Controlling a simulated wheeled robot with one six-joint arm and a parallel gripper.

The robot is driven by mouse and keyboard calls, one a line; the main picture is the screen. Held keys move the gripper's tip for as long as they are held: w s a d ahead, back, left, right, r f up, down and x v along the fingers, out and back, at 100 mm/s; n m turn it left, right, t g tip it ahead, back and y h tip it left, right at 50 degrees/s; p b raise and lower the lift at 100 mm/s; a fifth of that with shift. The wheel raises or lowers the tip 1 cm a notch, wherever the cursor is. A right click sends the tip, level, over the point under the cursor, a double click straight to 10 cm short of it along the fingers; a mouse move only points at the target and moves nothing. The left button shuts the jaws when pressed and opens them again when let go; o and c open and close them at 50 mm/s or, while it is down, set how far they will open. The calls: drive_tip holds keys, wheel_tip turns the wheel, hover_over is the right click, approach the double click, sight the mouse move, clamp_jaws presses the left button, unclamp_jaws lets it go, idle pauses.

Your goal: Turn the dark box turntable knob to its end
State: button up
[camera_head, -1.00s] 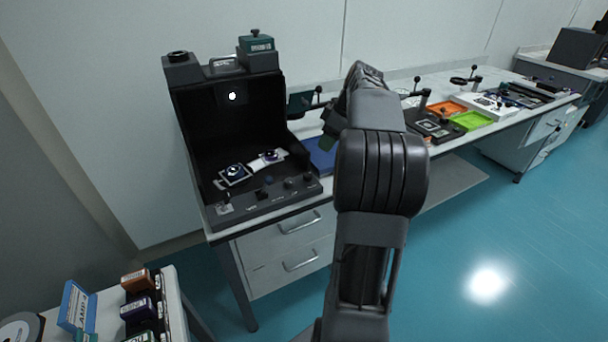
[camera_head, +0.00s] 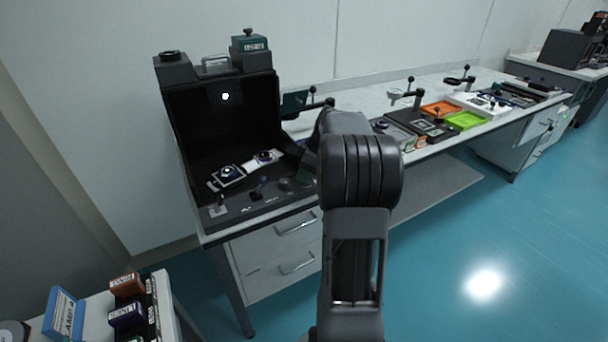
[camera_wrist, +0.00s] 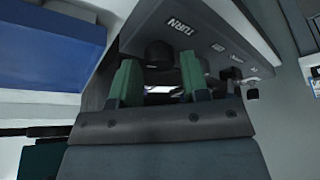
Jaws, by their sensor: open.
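The dark box (camera_head: 222,120) stands open-fronted on the table at left, with a sloped control panel along its front. In the wrist view, a dark round knob (camera_wrist: 158,52) sits beside the panel's "TURN" label. My gripper (camera_wrist: 160,63) has its two green fingers apart, with the knob between and just beyond their tips; I cannot tell whether they touch it. In the head view, my gripper (camera_head: 304,176) is at the panel's right end, partly behind my arm, and hides the rightmost knob. Another panel knob (camera_head: 284,183) shows just left of it.
Two pale mounts with dark discs (camera_head: 228,174) lie inside the box. A green block (camera_head: 249,42) sits on its top right. An orange tray (camera_head: 440,108) and a green tray (camera_head: 466,120) lie farther right. A side table with small boxes (camera_head: 127,286) is at lower left.

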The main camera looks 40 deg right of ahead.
drive_tip(key=shift+w+a+f, duration=0.1)
drive_tip(key=shift+w+f, duration=0.05)
drive_tip(key=shift+f, duration=0.35)
drive_tip(key=c, duration=0.6)
